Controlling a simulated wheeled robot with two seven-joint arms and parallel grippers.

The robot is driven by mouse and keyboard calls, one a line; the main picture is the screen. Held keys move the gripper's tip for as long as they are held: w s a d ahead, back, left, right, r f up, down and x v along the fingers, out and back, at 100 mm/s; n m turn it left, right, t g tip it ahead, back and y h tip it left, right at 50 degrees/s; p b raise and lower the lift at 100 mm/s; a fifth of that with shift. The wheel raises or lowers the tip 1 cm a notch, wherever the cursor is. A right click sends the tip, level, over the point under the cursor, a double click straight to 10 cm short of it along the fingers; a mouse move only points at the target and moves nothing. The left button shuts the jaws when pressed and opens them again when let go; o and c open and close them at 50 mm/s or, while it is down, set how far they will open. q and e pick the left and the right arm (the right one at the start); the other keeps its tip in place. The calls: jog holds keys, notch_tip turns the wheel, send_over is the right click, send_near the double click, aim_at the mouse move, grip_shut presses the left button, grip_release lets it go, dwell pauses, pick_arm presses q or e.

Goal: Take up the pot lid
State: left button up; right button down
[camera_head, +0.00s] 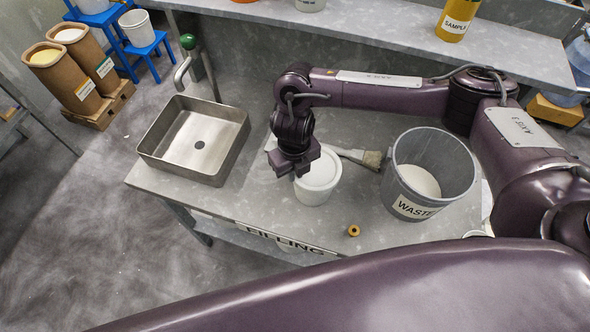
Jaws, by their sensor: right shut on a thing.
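The pot lid (323,170) is a pale round disc on top of a white pot (316,194), near the middle of the grey bench. My right gripper (296,168) reaches down from above at the lid's left side and is shut on it. The gripper hides the lid's left part and the exact grip. The lid looks level, and I see no clear gap between it and the pot. My left gripper is not in view.
A grey bucket marked WASTE (425,175) stands right of the pot, with a brush (365,157) between them. A small brass ring (353,230) lies near the front edge. A steel sink (195,140) is at left. A raised shelf (380,38) runs along the back.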

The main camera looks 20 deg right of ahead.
jog(key=shift+r+p, duration=1.25)
jog(key=shift+r, duration=0.55)
